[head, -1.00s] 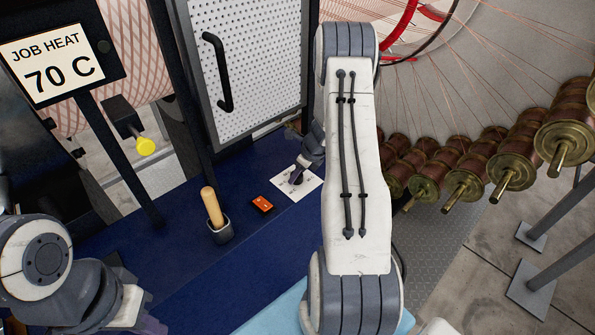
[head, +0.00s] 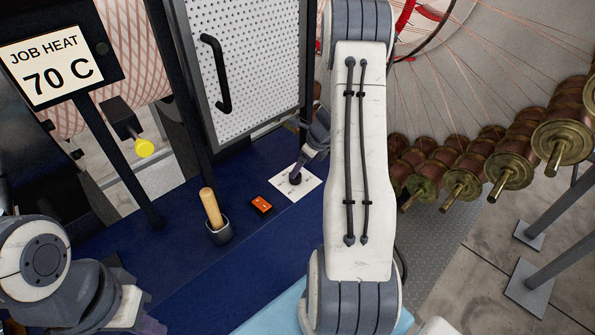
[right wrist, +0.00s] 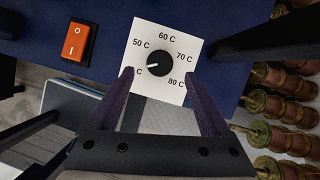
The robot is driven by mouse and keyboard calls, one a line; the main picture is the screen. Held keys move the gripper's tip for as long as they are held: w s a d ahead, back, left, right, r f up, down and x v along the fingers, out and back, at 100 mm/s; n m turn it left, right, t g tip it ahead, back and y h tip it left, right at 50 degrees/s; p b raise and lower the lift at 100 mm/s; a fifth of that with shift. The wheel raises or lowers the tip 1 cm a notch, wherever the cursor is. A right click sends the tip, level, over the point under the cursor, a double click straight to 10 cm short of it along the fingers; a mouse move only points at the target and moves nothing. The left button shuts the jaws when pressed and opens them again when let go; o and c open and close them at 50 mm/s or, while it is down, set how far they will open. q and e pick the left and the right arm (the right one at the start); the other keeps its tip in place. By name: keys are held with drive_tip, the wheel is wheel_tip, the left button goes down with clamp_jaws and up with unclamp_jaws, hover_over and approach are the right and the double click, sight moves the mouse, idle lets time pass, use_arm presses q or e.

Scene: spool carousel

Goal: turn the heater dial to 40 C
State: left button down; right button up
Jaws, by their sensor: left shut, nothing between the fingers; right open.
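The heater dial is a black knob on a white card (right wrist: 177,27), seen in the right wrist view. Its white pointer (right wrist: 153,66) points left and slightly down, towards a label whose number is hidden behind a finger; only its "C" shows. The labels 50 C, 60 C, 70 C and 80 C are readable. My right gripper (right wrist: 159,75) is open, its purple fingers either side of the knob's lower part in that view, apart from it. In the head view the card (head: 311,185) lies on the blue bench. My left gripper (head: 151,326) is shut and empty at lower left.
A sign (head: 50,65) reads JOB HEAT 70 C. An orange rocker switch (head: 261,205) and a wooden-handled tool in a dark cup (head: 221,233) stand left of the card. A perforated door (head: 255,70) rises behind. Copper spools (head: 463,183) line the right.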

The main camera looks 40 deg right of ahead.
drive_tip(key=v, duration=0.5)
drive_tip(key=shift+f, duration=0.1)
idle(0.3)
drive_tip(key=s+a+r+n+g, duration=0.1)
drive_tip(key=s+a+r+n, duration=0.15)
drive_tip(key=a+n, duration=0.8)
drive_tip(key=s+a+r+n+g, duration=0.15)
drive_tip(key=a+r+n, duration=0.25)
drive_tip(key=a+n, duration=0.65)
drive_tip(key=s+a+r+n+g, duration=0.1)
drive_tip(key=s+a+r+n, duration=0.2)
drive_tip(key=s+a+n, duration=0.6)
drive_tip(key=s+a+r+n+g, duration=0.1)
drive_tip(key=s+a+r+n, duration=0.3)
drive_tip(key=s+a+n, duration=0.5)
drive_tip(key=shift+s+a+n, duration=0.15)
drive_tip(key=shift+s+n, duration=0.35)
drive_tip(key=shift+s, duration=0.15)
drive_tip(key=shift+r, duration=0.1)
